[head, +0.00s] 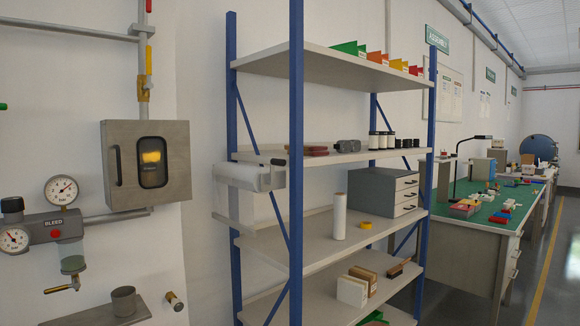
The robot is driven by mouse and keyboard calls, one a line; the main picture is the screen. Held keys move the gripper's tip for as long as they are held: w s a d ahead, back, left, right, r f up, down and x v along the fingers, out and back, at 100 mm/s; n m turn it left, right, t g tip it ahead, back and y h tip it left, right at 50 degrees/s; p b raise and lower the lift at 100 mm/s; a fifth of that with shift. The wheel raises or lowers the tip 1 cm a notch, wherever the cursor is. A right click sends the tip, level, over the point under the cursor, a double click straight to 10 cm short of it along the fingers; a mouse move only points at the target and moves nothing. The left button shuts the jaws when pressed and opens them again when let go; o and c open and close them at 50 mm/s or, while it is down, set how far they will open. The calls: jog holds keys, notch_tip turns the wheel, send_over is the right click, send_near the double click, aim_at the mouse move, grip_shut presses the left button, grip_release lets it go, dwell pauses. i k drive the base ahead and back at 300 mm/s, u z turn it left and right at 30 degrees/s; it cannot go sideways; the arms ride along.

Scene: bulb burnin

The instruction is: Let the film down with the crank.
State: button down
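A pale film roll (243,175) sits in a grey holder at the left end of the blue-posted rack. A small crank (275,162) with a dark grip is at the upper right of the holder. A light strip (234,205) shows below the roll, with a pale bar (230,220) at its lower end. I cannot tell how much film is unrolled. My gripper is not in view.
The rack (297,130) holds coloured bins, several dark-capped jars, a white cylinder (339,215) and a grey drawer unit (384,192). A grey wall box (147,165), gauges and pipes are at left. Green-topped benches (485,207) stand right; floor beside them is clear.

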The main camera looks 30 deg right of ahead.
aim_at(246, 176)
jog(key=z, duration=0.45)
jog(key=k, duration=0.15)
jog(key=u, duration=1.35)
jog(key=i, duration=0.75)
jog(key=u, duration=0.1)
